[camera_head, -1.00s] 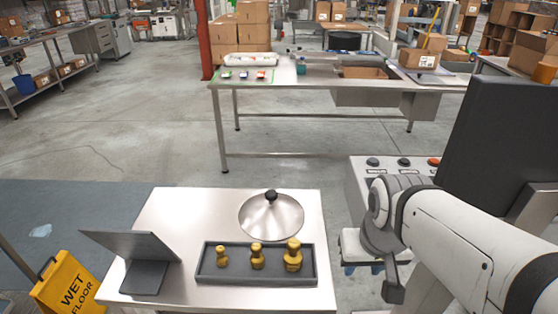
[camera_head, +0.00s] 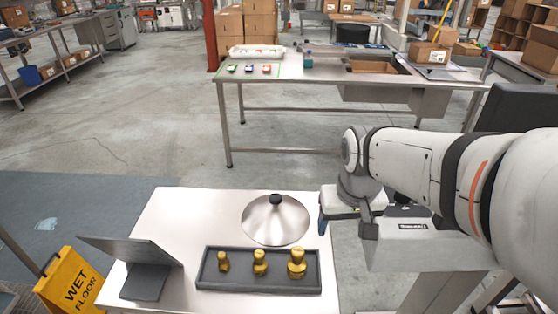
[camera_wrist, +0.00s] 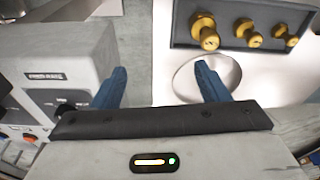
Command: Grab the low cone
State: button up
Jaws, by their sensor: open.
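The low cone (camera_head: 268,223) is a shiny metal cone with a black knob on top. It stands on the white table (camera_head: 180,214), behind the dark weight tray. My gripper (camera_head: 330,218) is open and empty, just right of the cone and apart from it. Part of the gripper is hidden by its own body in the head view. In the wrist view the two blue fingers of my gripper (camera_wrist: 162,68) are spread wide. There the cone (camera_wrist: 230,70) shows partly, behind the right finger, and its knob cannot be made out.
A dark tray (camera_head: 210,284) holds three brass weights (camera_head: 260,263) in front of the cone. A grey angled stand (camera_head: 132,250) is at the table's left. A long steel workbench (camera_head: 300,75) is farther back.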

aim_at(275, 196)
jog(key=o, duration=0.6)
jog(key=w+a+n+p, duration=0.1)
jog(key=w+a, duration=0.2)
jog(key=w, duration=0.3)
jog(key=w+a+f+g+p, duration=0.1)
jog(key=w+a, duration=0.3)
jog(key=w, duration=0.2)
jog(key=shift+w+a+n, duration=0.25)
jog(key=shift+w+n, duration=0.15)
jog(key=shift+o, duration=0.3)
jog(key=shift+n+g, duration=0.5)
jog(key=shift+n, duration=0.2)
jog(key=w+a+f, duration=0.1)
jog(key=w+a, duration=0.1)
jog(key=w+a+f+p, duration=0.1)
jog(key=w+a+f, duration=0.3)
jog(key=w+a, duration=0.1)
jog(key=shift+a+f, duration=0.1)
jog(key=shift+f, duration=0.2)
jog(key=shift+s+d+f+p, duration=0.15)
jog(key=shift+f+p, duration=0.3)
jog(key=shift+f, duration=1.4)
jog(key=shift+s+d+f+p, duration=0.15)
jog(key=shift+f+p, duration=0.3)
jog(key=shift+f, duration=1.35)
